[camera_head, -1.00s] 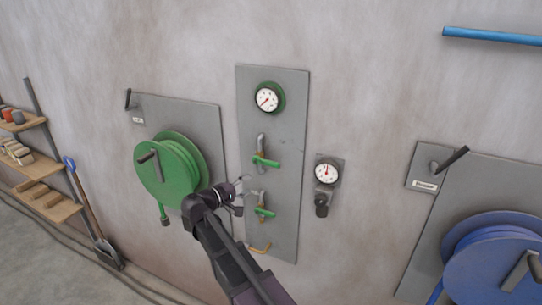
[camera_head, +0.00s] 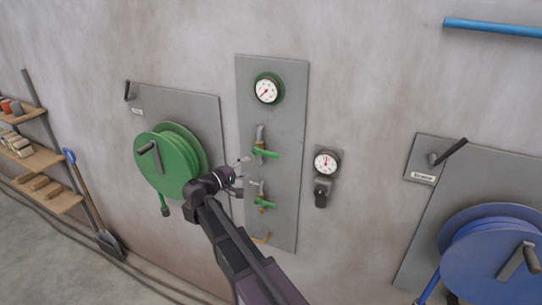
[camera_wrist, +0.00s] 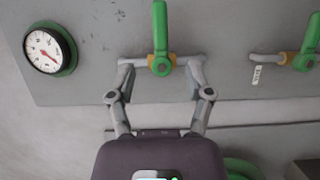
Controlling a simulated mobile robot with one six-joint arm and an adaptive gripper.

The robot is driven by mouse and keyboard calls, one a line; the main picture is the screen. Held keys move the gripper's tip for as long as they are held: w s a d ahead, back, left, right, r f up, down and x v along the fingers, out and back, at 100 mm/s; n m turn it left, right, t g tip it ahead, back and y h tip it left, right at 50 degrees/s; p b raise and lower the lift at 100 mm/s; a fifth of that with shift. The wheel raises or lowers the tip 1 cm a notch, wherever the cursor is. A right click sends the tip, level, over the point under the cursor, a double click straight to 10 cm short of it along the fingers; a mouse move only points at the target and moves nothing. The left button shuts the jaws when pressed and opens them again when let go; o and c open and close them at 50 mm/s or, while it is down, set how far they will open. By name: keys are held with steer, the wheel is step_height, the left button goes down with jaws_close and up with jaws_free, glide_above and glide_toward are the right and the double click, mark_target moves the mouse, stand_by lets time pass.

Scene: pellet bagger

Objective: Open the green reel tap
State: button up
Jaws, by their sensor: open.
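The grey wall panel (camera_head: 284,190) holds an upper tap with a green lever (camera_head: 265,153) and a lower tap with a green lever (camera_head: 266,202). In the wrist view, the nearer green lever (camera_wrist: 160,30) stands between my open fingertips, in line with its valve body; contact cannot be told. The other green lever (camera_wrist: 309,38) is at the right, with a small tag. My gripper (camera_head: 244,163) is open and empty, just left of the upper tap in the head view; it also shows in the wrist view (camera_wrist: 160,78). The green reel (camera_head: 172,165) hangs left of the panel.
A green-rimmed gauge (camera_head: 267,90) tops the panel. A second gauge (camera_head: 326,163) with a dark fitting hangs to its right. A black lever (camera_head: 127,90) is on the green reel's backing board. The blue reel (camera_head: 490,260) is at the right; shelves and a shovel stand left.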

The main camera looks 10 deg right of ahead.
mark_target(269, 156)
steer(key=x, duration=1.1)
steer(key=shift+w+d, duration=0.2)
jaws_close()
